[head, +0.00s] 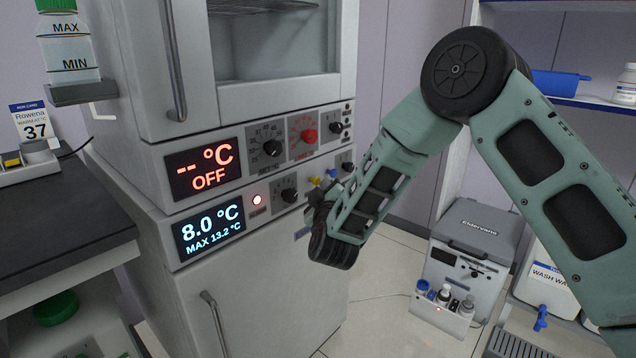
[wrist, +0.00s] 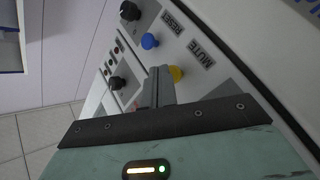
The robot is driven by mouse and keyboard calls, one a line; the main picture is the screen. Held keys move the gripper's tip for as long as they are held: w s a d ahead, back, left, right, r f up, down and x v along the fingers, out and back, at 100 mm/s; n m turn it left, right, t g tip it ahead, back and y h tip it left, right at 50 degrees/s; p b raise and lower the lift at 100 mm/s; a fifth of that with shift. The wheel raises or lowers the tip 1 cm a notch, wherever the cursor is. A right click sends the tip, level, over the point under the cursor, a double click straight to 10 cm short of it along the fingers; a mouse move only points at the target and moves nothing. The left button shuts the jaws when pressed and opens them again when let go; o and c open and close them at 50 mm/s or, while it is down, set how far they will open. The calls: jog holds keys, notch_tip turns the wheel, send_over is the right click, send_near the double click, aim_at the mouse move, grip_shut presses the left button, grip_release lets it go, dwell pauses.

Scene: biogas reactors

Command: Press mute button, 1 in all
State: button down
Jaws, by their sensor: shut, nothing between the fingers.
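The mute button is a yellow button (wrist: 176,74) beside the label MUTE in the wrist view. In the head view the yellow button (head: 316,181) shows on the lower panel of the white cabinet, just above my gripper. My gripper (wrist: 160,72) is shut and empty, its fingertips close beside the yellow button and overlapping its edge in the wrist view. I cannot tell whether they touch it. In the head view my gripper (head: 311,198) is partly hidden by my wrist.
A blue button (wrist: 149,41) labelled RESET sits next to the yellow one. The lower display (head: 209,233) reads 8.0 °C, the upper display (head: 201,169) OFF.

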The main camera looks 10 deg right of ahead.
jog(key=shift+w+a, duration=0.5)
jog(key=shift+w, duration=0.2)
dwell(1.2)
jog(key=shift+s+d, duration=0.75)
jog(key=shift+s, duration=0.3)
jog(key=shift+s+d, duration=0.75)
jog(key=shift+s, duration=0.3)
jog(key=shift+s+d, duration=0.7)
jog(key=shift+s, duration=0.3)
